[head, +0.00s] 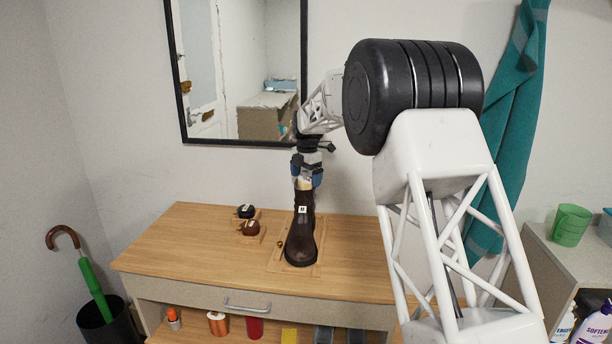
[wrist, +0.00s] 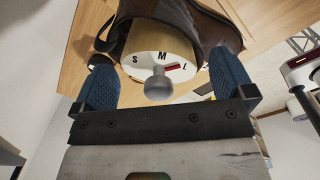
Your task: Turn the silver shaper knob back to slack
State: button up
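A dark brown boot (head: 300,245) stands upright on the wooden dresser top, with the pale shaper (head: 304,184) in its shaft. In the wrist view the shaper's end face (wrist: 150,50) carries the letters S, M and L. A red mark (wrist: 174,66) lies between M and L. The silver knob (wrist: 158,86) sticks out toward the wrist camera below the letters. My gripper (head: 306,178) is right above the boot shaft. In the wrist view my gripper (wrist: 162,72) is open, its blue fingers on either side of the knob with visible gaps.
Two small dark items (head: 247,220) sit on the dresser (head: 170,250) left of the boot. A framed mirror (head: 187,140) hangs behind. A teal towel (head: 515,120) hangs at right, near a green cup (head: 570,225). An umbrella (head: 92,275) stands at left.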

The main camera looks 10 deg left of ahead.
jog(key=shift+r, duration=0.15)
jog(key=shift+r, duration=3.45)
